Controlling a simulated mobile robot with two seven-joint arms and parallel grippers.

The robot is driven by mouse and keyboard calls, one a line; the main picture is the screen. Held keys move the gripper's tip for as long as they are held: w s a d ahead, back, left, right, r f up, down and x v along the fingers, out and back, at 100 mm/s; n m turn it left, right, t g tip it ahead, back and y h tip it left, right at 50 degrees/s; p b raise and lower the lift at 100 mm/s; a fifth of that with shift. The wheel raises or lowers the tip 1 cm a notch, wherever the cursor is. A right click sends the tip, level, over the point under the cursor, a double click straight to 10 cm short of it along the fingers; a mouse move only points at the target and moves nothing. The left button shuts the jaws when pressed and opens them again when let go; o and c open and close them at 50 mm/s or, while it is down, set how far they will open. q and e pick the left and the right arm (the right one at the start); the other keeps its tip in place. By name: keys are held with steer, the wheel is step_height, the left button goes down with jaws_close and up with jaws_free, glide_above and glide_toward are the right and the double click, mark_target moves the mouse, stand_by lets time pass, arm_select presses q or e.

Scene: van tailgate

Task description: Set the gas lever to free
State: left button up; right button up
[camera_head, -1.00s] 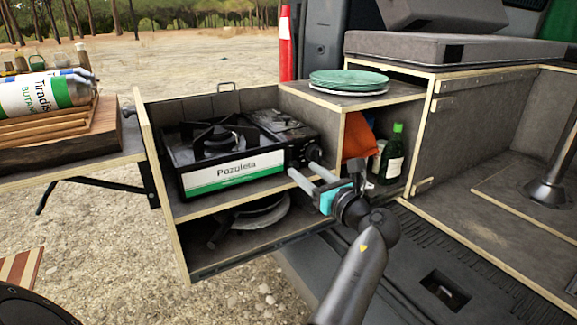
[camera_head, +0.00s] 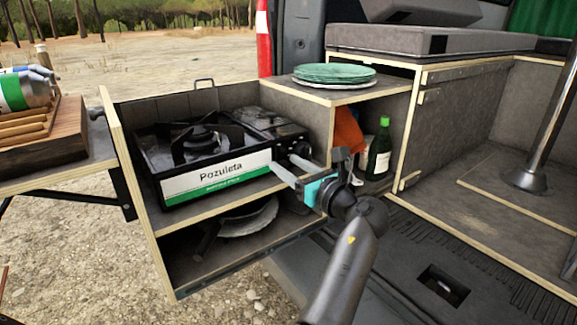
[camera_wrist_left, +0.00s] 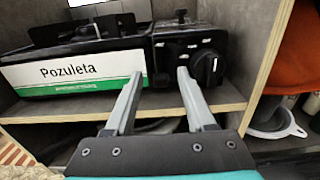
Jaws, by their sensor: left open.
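The gas stove (camera_head: 205,150), black with a white and green "Pozuleta" label, sits on the upper shelf of the pulled-out kitchen box. Its right front panel carries a round black knob (camera_wrist_left: 207,66), also seen in the head view (camera_head: 301,148). I cannot clearly pick out a separate gas lever; the panel's small white markings are too blurred to read. My left gripper (camera_head: 284,163) is open and empty, its fingers pointing at this panel. In the left wrist view the fingertips (camera_wrist_left: 159,76) are spread in front of the panel, left of the knob's centre. My right gripper is not in view.
Green plates (camera_head: 335,74) are stacked on the box top. A green bottle (camera_head: 380,150) and an orange item (camera_head: 348,130) stand in the compartment right of the stove. A pan (camera_head: 245,216) lies on the lower shelf. A wooden board (camera_head: 65,140) is on the left side table.

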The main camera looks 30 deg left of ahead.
arm_select(q)
steer(key=shift+c, duration=0.3)
jaws_close()
stand_by(1.0)
